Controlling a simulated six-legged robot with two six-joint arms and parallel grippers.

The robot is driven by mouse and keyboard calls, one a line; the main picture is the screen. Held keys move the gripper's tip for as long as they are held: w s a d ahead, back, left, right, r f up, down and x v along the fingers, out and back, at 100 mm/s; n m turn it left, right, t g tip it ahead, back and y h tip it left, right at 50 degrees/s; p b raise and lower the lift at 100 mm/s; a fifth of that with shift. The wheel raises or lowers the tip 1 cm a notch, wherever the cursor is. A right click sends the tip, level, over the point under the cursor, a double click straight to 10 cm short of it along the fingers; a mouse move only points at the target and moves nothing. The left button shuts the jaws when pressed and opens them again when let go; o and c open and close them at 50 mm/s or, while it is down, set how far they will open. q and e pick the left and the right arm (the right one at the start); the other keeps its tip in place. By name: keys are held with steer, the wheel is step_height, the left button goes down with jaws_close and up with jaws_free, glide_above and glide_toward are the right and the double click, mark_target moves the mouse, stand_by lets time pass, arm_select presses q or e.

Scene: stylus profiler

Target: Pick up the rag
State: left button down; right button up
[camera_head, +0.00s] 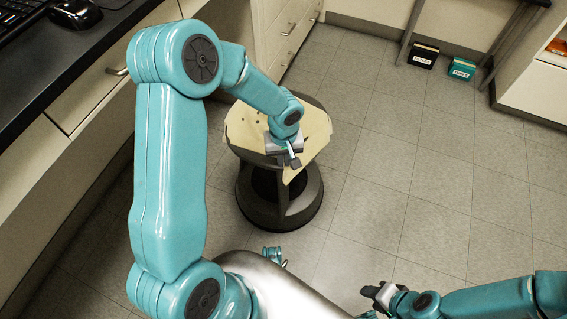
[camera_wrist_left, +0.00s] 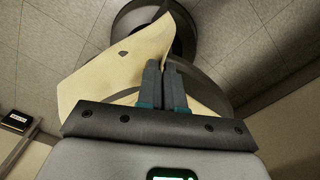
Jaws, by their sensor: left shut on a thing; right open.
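The rag (camera_head: 313,127) is a pale yellow cloth draped over the top of a dark round stool (camera_head: 243,197), with corners hanging past the rim. My left gripper (camera_head: 293,160) is at the near side of the stool top, shut on the rag. In the left wrist view the rag (camera_wrist_left: 110,65) spreads to the left of and behind the left gripper's fingers (camera_wrist_left: 164,65), which are close together; the cloth between them is mostly hidden. My right gripper (camera_head: 376,293) is open and empty above the floor at the lower right, well apart from the rag.
A dark counter (camera_head: 60,60) with a mouse (camera_head: 75,13) and keyboard runs along the left. Drawers (camera_head: 285,40) stand behind the stool. Two small boxes (camera_head: 424,55) (camera_head: 462,68) lie on the floor at the back. The tiled floor right of the stool is clear.

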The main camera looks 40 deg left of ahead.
stand_by(0.3)
arm_select(q)
step_height(320, 180, up, 12)
steer(key=p, duration=0.8)
step_height(320, 180, up, 9)
steer(key=p, duration=0.6)
